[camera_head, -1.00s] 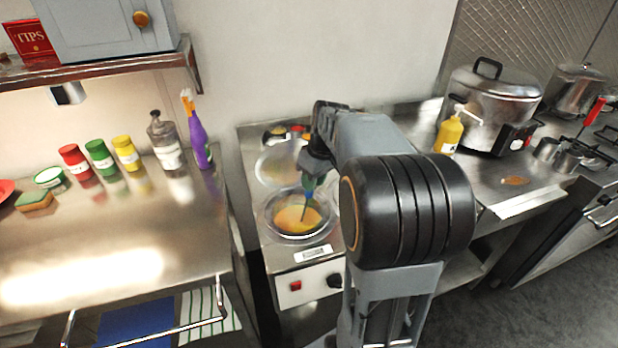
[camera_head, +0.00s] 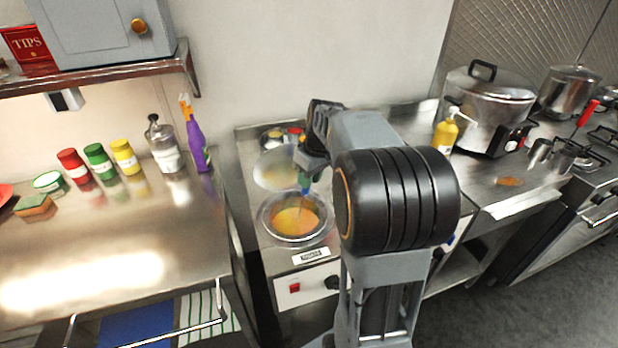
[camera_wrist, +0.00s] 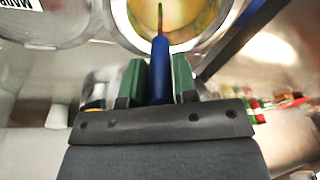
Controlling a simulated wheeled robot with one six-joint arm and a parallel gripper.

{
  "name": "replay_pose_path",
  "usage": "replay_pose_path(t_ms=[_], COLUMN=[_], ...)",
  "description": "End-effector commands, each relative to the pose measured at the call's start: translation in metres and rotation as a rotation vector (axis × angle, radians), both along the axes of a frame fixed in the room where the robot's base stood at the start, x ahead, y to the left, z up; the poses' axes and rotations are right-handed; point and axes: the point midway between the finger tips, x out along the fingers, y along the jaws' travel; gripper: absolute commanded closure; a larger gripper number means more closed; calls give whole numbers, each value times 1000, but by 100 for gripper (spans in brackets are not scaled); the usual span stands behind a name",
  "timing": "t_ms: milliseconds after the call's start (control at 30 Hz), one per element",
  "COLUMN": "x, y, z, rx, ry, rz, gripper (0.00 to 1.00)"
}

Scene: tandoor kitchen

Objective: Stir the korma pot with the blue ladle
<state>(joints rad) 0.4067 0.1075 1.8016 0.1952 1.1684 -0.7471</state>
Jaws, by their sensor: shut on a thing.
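The korma pot (camera_head: 296,218) is a round metal pan of orange-yellow food on the steel counter, left of my arm in the head view. Its rim and contents also show at the top of the wrist view (camera_wrist: 176,14). My gripper (camera_wrist: 159,82) has green finger pads shut on the blue handle of the ladle (camera_wrist: 160,60). The ladle's thin shaft reaches over the food. Its lower end is hard to make out, so I cannot tell how deep it sits. In the head view my gripper (camera_head: 305,180) is above the pan's back edge, partly hidden by my arm.
A second round pan (camera_head: 275,172) sits directly behind. A purple bottle (camera_head: 197,148) and several coloured jars stand on the left counter. A yellow bottle (camera_head: 446,134) and a large lidded pot (camera_head: 488,100) stand at the right. A wall is behind the counter.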

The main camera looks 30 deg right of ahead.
Motion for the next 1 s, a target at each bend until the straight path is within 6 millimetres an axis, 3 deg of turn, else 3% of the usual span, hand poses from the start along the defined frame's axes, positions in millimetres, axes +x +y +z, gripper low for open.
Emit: replay_pose_path(t_ms=[1000], x=[-12], y=[-12], z=[88], rx=[-1], ry=[-1], rz=[-1], gripper=[97])
